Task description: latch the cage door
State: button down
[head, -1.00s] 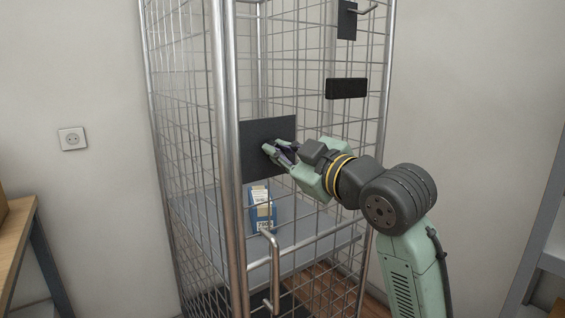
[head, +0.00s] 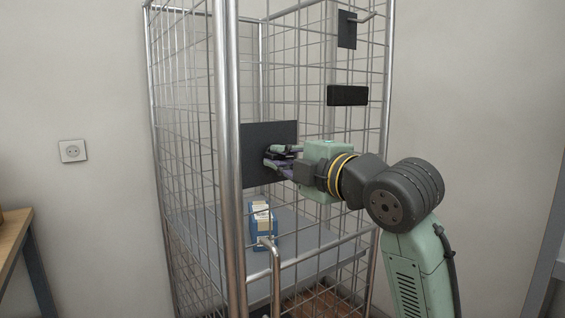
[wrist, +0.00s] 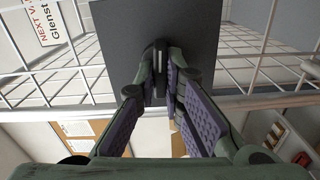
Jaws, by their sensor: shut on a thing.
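The wire cage door (head: 315,205) is the near face of a tall steel roll cage and looks in line with its frame; I cannot tell whether it is latched. A dark square plate (head: 255,137) sits on the door near the thick left post (head: 227,120). My gripper (head: 272,157) is at this plate, pointing left and roughly level. In the wrist view its fingers (wrist: 160,82) are shut on a small dark latch handle (wrist: 160,58) that stands out from the plate. The fingers hide part of the handle.
Inside the cage, a blue box (head: 262,222) stands on a grey shelf (head: 205,225). A black block (head: 347,95) and a bent metal bar (head: 274,270) are on the cage front. A wooden table (head: 15,232) edges in at left.

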jog(key=shift+n, duration=0.6)
jog(key=c, duration=1.7)
grip_release()
jog(key=v, duration=1.2)
